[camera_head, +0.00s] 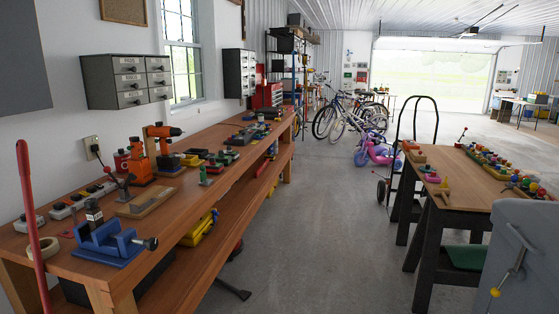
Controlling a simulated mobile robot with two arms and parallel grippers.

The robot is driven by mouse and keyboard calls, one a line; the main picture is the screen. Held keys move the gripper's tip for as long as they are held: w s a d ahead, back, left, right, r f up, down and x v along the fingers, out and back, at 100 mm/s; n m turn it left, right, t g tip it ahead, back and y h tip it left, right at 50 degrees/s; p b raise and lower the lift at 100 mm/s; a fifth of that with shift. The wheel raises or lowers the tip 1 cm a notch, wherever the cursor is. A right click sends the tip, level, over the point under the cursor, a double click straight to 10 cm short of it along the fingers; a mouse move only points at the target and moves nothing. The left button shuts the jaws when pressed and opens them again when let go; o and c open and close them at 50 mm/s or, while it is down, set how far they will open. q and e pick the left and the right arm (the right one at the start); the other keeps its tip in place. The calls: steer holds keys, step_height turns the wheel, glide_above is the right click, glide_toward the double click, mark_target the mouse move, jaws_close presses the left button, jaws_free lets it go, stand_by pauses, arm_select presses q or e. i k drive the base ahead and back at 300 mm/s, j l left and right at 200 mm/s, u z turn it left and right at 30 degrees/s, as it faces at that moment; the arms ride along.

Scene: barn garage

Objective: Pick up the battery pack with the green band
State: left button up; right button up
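The long wooden workbench (225,161) runs along the left wall. Small dark items with green parts (222,158) sit around its middle, and a small green upright item (205,176) stands nearer. They are too small to tell whether one is the battery pack with the green band. Neither of my grippers is in view.
An orange drill (160,132) and a blue vise (108,240) stand on the near workbench. A red pole (34,225) rises at the left. A wooden table (470,180) and a grey cabinet (515,265) stand at the right. The concrete floor between is mostly clear.

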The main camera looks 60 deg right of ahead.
mark_target(221, 158)
steer(key=z, duration=1.55)
